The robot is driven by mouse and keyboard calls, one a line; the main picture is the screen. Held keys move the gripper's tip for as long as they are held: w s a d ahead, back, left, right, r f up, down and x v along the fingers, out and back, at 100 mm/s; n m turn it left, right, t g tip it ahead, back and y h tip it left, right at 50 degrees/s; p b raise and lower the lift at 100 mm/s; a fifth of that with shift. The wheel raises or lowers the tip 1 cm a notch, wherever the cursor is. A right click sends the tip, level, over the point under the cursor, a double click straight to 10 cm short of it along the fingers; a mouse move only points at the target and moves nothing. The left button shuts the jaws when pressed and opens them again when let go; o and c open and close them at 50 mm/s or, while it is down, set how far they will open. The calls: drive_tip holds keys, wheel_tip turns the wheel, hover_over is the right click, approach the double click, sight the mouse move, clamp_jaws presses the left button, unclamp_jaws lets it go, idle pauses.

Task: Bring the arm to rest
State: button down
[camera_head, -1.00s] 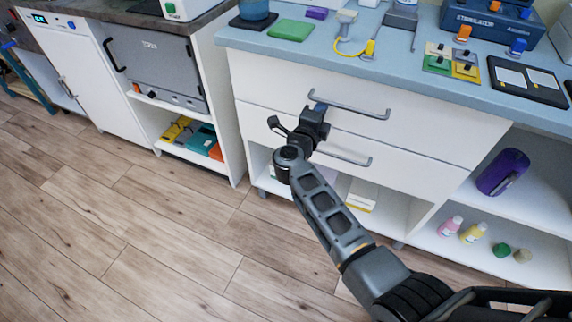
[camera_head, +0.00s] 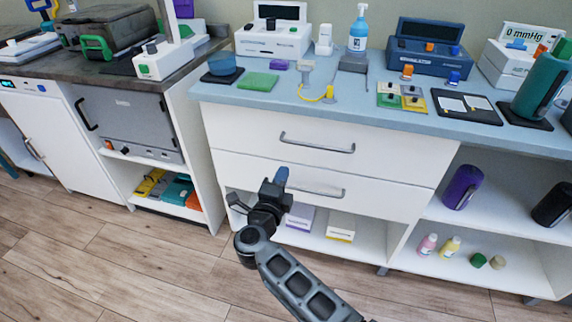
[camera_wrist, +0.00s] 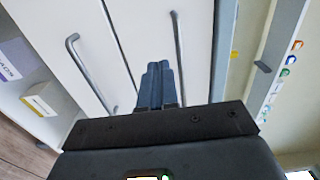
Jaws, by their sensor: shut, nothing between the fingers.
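My gripper (camera_head: 281,176) is in front of the white drawer unit in the head view, beside the left end of the lower drawer's handle (camera_head: 318,191). In the wrist view its two blue fingers (camera_wrist: 158,82) are together and hold nothing. The drawer fronts and both bar handles lie beyond the fingers there. My arm reaches up from the bottom of the head view. Whether the fingers touch the drawer front cannot be told.
Open shelves below hold a purple cylinder (camera_head: 463,187), bottles and boxes. Both drawers look closed. The wooden floor (camera_head: 110,255) is clear at the lower left.

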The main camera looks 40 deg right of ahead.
drive_tip(key=shift+v, duration=1.35)
drive_tip(key=s+a+r+n+t+y+p, duration=0.1)
drive_tip(key=s+a+r+n+y, duration=0.2)
drive_tip(key=s+n, duration=0.6)
drive_tip(key=s+a+r+n+t+y+p, duration=0.1)
drive_tip(key=s+a+r+n+y, duration=0.3)
drive_tip(key=s, duration=1.5)
drive_tip(key=s+a+r+n+t+y+p, duration=0.2)
drive_tip(key=s+a+r+n+y, duration=0.1)
drive_tip(key=s+r+n+y, duration=0.4)
drive_tip(key=shift+s+a+r+n+y+p, duration=0.25)
drive_tip(key=shift+s+r+n, duration=1.25)
drive_tip(key=shift+s+n, duration=2.5)
drive_tip(key=shift+w+d+n, duration=0.15)
drive_tip(key=shift+w+n, duration=0.25)
drive_tip(key=shift+w, duration=0.05)
